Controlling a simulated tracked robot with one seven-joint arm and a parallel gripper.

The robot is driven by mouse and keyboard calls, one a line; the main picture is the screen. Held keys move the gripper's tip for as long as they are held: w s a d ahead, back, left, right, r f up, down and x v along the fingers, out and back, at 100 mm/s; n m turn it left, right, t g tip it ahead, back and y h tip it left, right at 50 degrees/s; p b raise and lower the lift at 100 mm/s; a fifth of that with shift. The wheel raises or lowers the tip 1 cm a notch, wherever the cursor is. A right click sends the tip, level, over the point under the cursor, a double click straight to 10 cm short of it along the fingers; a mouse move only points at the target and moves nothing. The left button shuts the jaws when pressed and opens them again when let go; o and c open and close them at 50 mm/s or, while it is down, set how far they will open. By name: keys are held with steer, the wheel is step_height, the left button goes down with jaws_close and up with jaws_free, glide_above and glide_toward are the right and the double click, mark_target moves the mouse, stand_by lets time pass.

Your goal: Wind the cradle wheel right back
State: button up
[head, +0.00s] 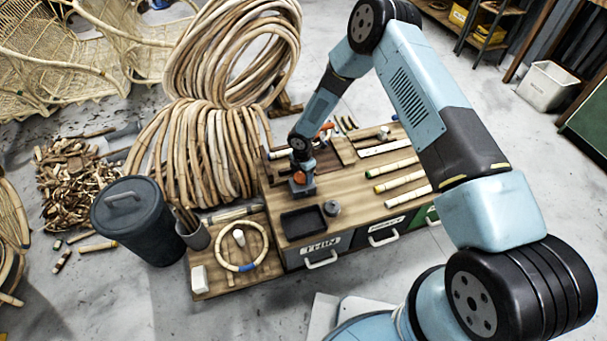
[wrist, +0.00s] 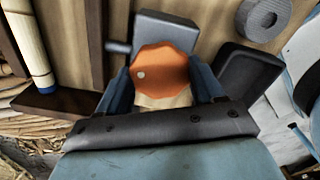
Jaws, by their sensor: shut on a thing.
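The cradle wheel (head: 299,178) is a small orange scalloped knob on the workbench, beside a grey block. In the wrist view the orange wheel (wrist: 165,70) fills the space between the fingers, with a pale dot left of its middle. The grey block (wrist: 165,28) stands behind it, with a dark stub at its left. My gripper (wrist: 163,92) has one blue finger on each side of the wheel and is shut on it. In the head view my gripper (head: 300,168) reaches down to the wheel, and the arm partly hides the cradle.
A black tray (head: 303,222) and a grey ring (head: 332,208) lie on the bench (head: 350,205) close to the wheel. Several cane lengths (head: 390,167) lie to the right. A rattan hoop (head: 265,243) lies on the lower shelf. Large rattan coils (head: 200,150) stand left behind the bench.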

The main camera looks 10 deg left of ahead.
mark_target(302, 176)
steer(key=shift+w+a+r, duration=0.1)
steer(key=shift+w+r, duration=0.05)
steer(key=shift+w, duration=0.15)
steer(key=o, duration=1)
steer(key=shift+s, duration=0.2)
steer(key=shift+o, duration=0.2)
step_height(302, 176, up, 14)
steer(key=shift+f, duration=0.25)
